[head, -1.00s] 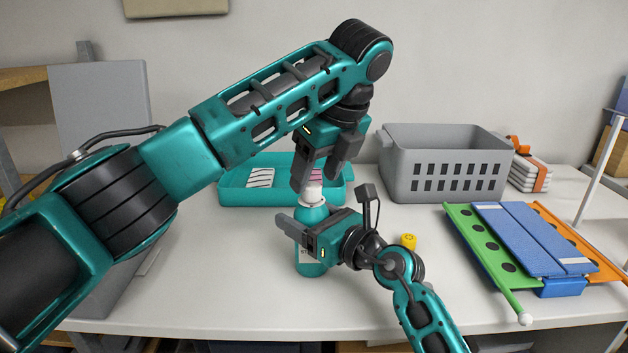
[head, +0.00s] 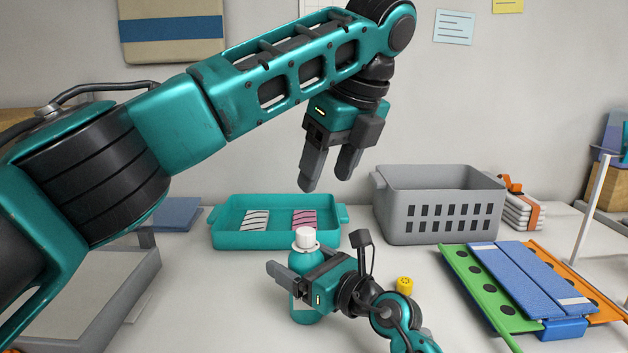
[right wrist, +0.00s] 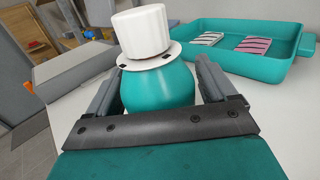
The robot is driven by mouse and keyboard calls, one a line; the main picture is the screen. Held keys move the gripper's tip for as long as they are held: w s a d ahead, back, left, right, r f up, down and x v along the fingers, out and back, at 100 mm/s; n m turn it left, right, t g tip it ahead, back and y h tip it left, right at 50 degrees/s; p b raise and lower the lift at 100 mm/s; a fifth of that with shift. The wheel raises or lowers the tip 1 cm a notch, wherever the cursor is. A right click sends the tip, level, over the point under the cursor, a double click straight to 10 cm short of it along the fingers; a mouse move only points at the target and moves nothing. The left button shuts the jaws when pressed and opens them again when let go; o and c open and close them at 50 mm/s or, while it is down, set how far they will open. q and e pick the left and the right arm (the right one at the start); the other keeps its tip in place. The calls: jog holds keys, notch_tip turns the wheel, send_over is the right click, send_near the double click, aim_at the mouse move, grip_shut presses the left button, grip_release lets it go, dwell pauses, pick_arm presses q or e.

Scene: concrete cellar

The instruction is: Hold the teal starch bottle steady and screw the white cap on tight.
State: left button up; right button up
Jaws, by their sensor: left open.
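The teal bottle (head: 304,262) stands upright on the table. The white cap (head: 306,237) sits on top of it, above a white ring. The right wrist view shows the cap (right wrist: 143,32) close, leaning slightly left in the picture, over the ring and the bottle's rounded shoulder (right wrist: 158,88). My right gripper (head: 287,272) has its fingers on both sides of the bottle's upper body and appears closed on it; its far finger is mostly hidden in the head view. My left gripper (head: 327,182) is open and empty, pointing down, well above the cap.
A teal tray (head: 228,230) with striped pieces stands behind the bottle. A grey basket (head: 440,225) is behind right. A small yellow item (head: 404,285) lies right of my right gripper. A blue, green and orange folding rack (head: 520,290) lies at right.

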jog(key=shift+o, duration=1.1)
